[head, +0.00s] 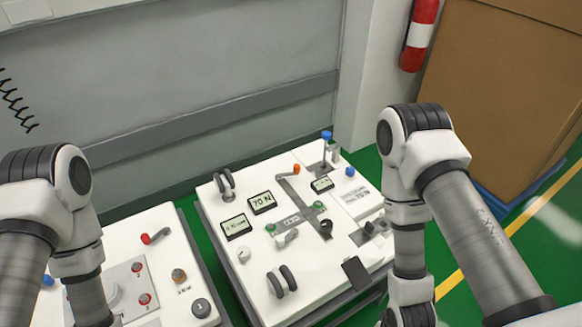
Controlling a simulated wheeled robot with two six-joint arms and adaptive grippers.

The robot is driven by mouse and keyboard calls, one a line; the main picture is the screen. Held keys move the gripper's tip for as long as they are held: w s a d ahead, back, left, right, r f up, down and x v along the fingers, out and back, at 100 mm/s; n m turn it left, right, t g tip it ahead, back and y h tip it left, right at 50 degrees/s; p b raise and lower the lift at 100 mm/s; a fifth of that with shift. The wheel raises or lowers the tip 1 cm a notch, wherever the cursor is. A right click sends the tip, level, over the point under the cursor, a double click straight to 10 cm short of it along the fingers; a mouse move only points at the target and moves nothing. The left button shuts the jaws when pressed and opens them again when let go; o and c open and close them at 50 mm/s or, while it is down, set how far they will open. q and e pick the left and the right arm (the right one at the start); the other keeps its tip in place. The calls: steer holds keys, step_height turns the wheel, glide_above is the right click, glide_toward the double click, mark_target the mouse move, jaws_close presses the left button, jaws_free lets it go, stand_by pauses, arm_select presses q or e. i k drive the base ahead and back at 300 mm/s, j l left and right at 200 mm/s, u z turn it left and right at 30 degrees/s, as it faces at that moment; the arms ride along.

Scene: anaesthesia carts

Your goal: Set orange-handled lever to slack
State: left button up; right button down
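The orange-handled lever (295,169) is on the white top of the right cart, toward its back edge. Its short orange grip lies at the upper end of a grey slot or bar on the panel. Any slack marking is too small to read. My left arm comes down at the left edge and my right arm comes down at the right of the cart. Both grippers are below the picture and out of view. Neither visible arm part touches the lever.
The left cart (185,262) has a red-handled lever (153,238) and buttons. A grey wall stands behind; a brown box (510,90) stands right.

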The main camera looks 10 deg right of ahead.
mark_target(296, 166)
steer(key=i+l, duration=0.1)
steer(key=l, duration=0.35)
steer(key=i+l, duration=0.1)
steer(key=l, duration=0.3)
steer(key=i+l, duration=0.1)
steer(key=l, duration=0.35)
steer(key=i+l, duration=0.1)
steer(key=l, duration=0.3)
steer(key=i+l, duration=0.1)
steer(key=l, duration=0.35)
steer(key=i+l, duration=0.1)
steer(key=l, duration=0.3)
steer(key=u, duration=1.5)
